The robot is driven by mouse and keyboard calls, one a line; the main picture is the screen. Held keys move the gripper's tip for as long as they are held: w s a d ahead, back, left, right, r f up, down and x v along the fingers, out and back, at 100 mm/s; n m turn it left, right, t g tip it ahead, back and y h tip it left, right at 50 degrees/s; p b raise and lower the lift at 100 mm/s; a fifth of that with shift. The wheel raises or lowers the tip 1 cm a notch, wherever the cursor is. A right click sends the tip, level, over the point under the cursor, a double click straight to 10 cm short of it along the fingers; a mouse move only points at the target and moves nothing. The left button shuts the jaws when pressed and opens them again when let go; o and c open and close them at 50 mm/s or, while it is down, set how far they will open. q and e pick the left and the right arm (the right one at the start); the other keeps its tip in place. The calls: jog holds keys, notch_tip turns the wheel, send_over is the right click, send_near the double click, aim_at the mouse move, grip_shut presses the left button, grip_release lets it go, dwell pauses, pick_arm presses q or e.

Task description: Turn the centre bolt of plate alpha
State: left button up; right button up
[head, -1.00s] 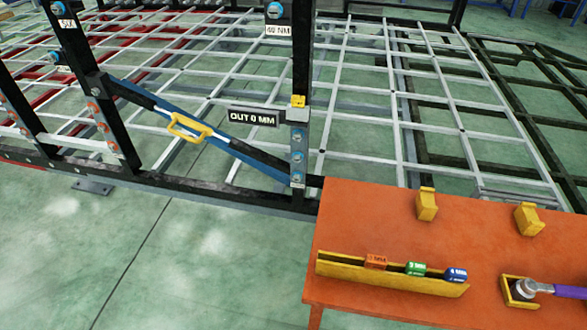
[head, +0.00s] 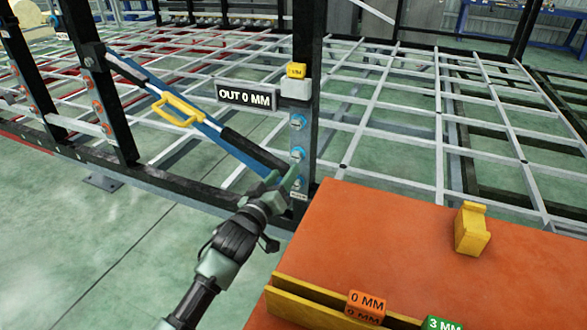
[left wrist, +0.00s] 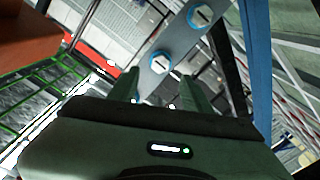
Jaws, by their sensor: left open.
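A grey metal plate with three blue-ringed bolts in a column is on the black post in the head view; the small label under it is too small to read. Its centre bolt (head: 297,154) sits between an upper bolt (head: 298,122) and a lower bolt (head: 298,183). My left gripper (head: 285,183) is open and empty beside the plate's lower part, below the centre bolt. In the left wrist view the plate (left wrist: 180,40) runs diagonally, and a bolt (left wrist: 160,62) shows beyond and between the open fingers (left wrist: 160,82). I cannot tell whether they touch anything. My right gripper is out of view.
A blue and black diagonal brace (head: 222,143) with a yellow handle (head: 178,110) meets the post near my gripper. A sign (head: 247,96) reads "OUT 0 MM". The orange table (head: 390,230) holds a yellow block (head: 472,229) and a rack (head: 310,305) with marked blocks.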

aim_at(296, 158)
pick_arm(q)
jog(key=b+x, duration=0.1)
jog(key=x, duration=0.4)
jog(key=shift+w+f, duration=0.1)
jog(key=shift+w, duration=0.05)
jog(key=shift+x, duration=0.75)
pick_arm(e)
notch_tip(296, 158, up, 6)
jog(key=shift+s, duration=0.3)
pick_arm(q)
jog(key=shift+c, duration=0.3)
grip_shut()
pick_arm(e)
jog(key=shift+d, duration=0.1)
